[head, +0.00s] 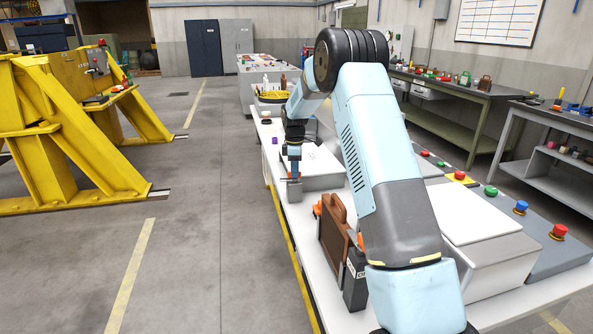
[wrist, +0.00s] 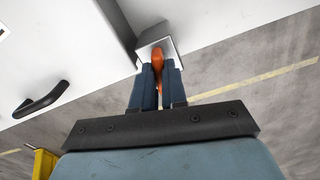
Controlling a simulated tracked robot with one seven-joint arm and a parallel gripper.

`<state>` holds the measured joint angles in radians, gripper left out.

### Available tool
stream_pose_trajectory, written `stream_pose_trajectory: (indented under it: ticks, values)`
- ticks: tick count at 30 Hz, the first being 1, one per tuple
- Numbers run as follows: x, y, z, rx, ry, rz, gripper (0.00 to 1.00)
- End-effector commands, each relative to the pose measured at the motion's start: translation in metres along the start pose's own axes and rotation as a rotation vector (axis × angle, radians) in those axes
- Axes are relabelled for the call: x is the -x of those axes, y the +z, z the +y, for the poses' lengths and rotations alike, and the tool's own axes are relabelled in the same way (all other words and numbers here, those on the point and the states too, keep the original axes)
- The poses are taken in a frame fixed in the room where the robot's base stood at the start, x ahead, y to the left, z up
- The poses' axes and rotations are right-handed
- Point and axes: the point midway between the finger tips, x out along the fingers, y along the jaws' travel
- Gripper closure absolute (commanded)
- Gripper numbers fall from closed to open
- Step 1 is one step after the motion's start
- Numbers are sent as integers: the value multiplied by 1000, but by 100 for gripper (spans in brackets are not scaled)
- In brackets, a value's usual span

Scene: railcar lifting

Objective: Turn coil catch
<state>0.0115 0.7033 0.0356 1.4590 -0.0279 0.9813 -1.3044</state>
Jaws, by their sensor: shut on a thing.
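An orange catch (wrist: 157,60) sits on a small pale block (wrist: 152,42) at the edge of a white surface in the wrist view. My gripper (wrist: 158,70) has its two blue fingers on either side of the catch and is shut on it. The fingers hide part of the catch. In the head view my gripper (head: 293,180) points down at the left edge of the bench, beside a white-lidded box (head: 318,162). The catch itself cannot be made out there.
A brown board with a handle (head: 335,228) stands on the white bench nearer to me. A black handle (wrist: 42,98) is on the white surface. Control buttons (head: 490,191) line the bench's right side. Yellow steel stands (head: 45,110) are at left, with open floor between.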

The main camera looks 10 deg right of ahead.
Motion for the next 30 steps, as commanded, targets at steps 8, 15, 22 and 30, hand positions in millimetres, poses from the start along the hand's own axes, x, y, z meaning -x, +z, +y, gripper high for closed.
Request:
stream_pose_trajectory:
  ticks: [8, 15, 22, 30]
  values:
    - [1, -2, 2, -78, 6, 1, 100]
    - [2, -4, 2, -256, 7, 3, 100]
    - [2, -5, 2, -471, 8, 5, 100]
    - [2, -5, 2, -729, 7, 7, 100]
